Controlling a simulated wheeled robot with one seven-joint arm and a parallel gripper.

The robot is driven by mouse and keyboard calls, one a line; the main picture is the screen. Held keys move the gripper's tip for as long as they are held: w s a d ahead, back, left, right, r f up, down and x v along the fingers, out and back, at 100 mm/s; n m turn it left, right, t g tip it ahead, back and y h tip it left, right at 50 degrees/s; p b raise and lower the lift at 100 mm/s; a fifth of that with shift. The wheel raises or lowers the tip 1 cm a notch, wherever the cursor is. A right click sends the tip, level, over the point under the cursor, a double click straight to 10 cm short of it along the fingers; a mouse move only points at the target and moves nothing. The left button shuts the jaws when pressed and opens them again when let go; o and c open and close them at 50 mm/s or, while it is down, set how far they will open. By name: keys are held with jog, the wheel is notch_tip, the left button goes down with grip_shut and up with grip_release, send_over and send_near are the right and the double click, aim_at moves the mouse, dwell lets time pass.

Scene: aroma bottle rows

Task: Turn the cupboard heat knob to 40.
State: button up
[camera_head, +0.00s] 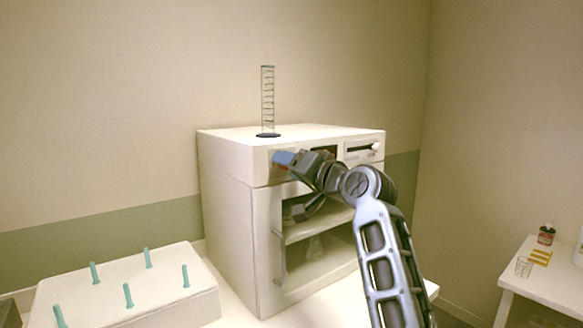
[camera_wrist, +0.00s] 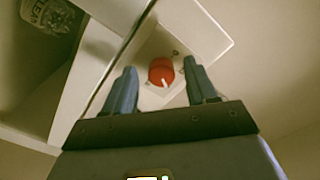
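The heat knob (camera_wrist: 160,71) is red and round with a white pointer line, on the pale front panel of the cupboard. The pointer aims toward the bottom of the wrist view. Small marks around the knob are too small to read. The white cupboard (camera_head: 228,207) stands in the middle of the head view. My gripper (camera_wrist: 160,65) is open, with one blue-grey finger on each side of the knob and visible gaps between. In the head view my gripper (camera_head: 284,159) is at the upper left of the cupboard front and largely hides the knob.
A glass measuring cylinder (camera_head: 267,100) stands on the cupboard. A slider panel (camera_head: 361,149) is at its upper right front. Below are a glazed compartment with glassware and a door handle (camera_head: 280,258). A white peg block (camera_head: 170,305) is at left, a side table (camera_head: 548,286) at right.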

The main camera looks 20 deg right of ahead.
jog(key=shift+s, duration=0.1)
jog(key=b+v, duration=0.2)
jog(key=v, duration=0.5)
jog(key=shift+s, duration=0.25)
jog(key=shift+d+r, duration=0.1)
jog(key=shift+d, duration=0.05)
